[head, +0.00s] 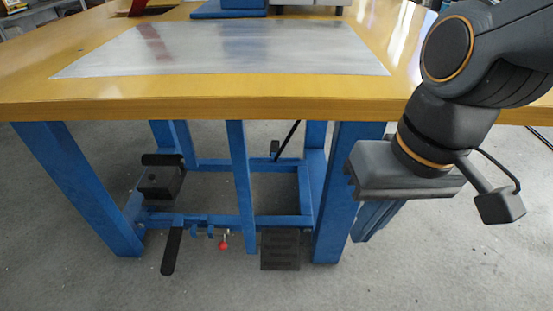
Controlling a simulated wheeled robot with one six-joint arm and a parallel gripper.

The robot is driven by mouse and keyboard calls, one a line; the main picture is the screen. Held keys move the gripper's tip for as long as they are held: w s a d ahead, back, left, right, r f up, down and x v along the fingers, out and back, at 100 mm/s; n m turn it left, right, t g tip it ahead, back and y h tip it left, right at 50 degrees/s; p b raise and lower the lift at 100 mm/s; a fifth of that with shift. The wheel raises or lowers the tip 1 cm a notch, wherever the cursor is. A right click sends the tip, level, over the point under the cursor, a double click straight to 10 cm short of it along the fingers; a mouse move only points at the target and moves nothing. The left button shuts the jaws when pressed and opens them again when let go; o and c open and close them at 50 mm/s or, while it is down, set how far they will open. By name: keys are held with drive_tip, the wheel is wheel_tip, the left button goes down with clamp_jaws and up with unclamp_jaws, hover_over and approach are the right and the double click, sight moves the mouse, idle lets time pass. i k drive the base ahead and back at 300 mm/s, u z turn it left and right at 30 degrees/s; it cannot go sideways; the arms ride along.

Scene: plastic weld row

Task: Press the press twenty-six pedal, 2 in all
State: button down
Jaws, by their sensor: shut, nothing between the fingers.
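A dark ribbed pedal plate (280,250) sits low under the table, at the blue frame's front crossbar, just left of the right front leg. A long narrow black pedal-like bar (172,250) hangs from the same crossbar further left. No label is readable, so I cannot tell which belongs to press twenty-six. My gripper (365,238) is at the right, pointing down in front of the table edge, with its blue fingers shut and empty. It is apart from both pedals, to the right of the ribbed plate. Its body partly covers the right leg.
The wooden table (200,98) carries a metal sheet (220,50) on top. Blue legs (85,200) and a central blue post (241,190) stand around the pedals. A black box (160,183) and a red knob (223,246) are on the frame. The grey floor in front is clear.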

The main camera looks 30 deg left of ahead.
sight(168, 265)
drive_tip(key=z, duration=0.35)
drive_tip(key=k, duration=1.1)
drive_tip(key=u, duration=1.75)
drive_tip(key=i, duration=0.5)
drive_tip(key=u, duration=0.05)
